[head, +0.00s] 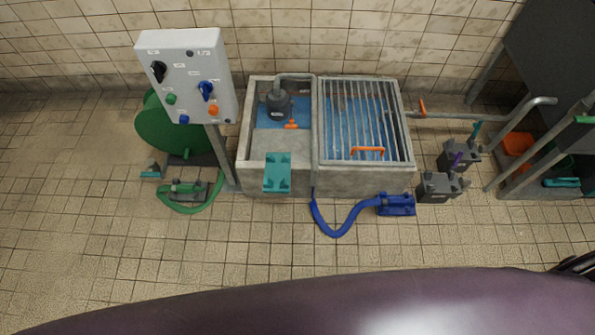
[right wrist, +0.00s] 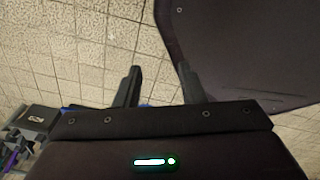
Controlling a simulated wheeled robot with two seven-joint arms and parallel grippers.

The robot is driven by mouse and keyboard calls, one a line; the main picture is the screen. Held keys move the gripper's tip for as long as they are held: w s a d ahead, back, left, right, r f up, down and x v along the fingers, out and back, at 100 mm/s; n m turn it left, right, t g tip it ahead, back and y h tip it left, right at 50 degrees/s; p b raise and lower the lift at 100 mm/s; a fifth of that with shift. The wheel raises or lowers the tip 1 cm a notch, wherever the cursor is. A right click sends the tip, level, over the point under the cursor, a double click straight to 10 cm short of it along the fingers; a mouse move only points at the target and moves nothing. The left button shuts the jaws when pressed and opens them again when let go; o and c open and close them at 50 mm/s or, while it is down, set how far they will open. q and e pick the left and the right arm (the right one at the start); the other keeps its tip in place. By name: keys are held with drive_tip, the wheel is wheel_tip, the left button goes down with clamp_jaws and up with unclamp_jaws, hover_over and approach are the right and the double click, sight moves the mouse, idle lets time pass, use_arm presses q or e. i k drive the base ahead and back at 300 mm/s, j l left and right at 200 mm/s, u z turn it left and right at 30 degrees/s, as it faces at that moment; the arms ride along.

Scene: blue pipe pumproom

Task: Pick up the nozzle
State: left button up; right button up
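I cannot tell for sure which part is the nozzle. A small teal and grey piece (head: 150,172) lies on the floor at the left, beside the green hose (head: 190,207). The green hose curves around a green and grey fitting (head: 188,189). A blue hose (head: 337,228) runs from the basin front to a blue fitting (head: 396,204) on the floor. My right gripper (right wrist: 158,78) is open and empty in the right wrist view, with tiled floor behind its fingers. My left gripper is not in view.
A concrete basin (head: 365,181) with a metal grate (head: 350,118) stands against the tiled wall. A control box (head: 188,72) on a post, a green reel (head: 170,135), grey pump-like units (head: 438,187) and a railing (head: 515,112) surround it. The front floor is clear.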

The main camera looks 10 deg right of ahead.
sight(188, 188)
drive_tip(key=j+u, duration=0.1)
drive_tip(key=u, duration=0.85)
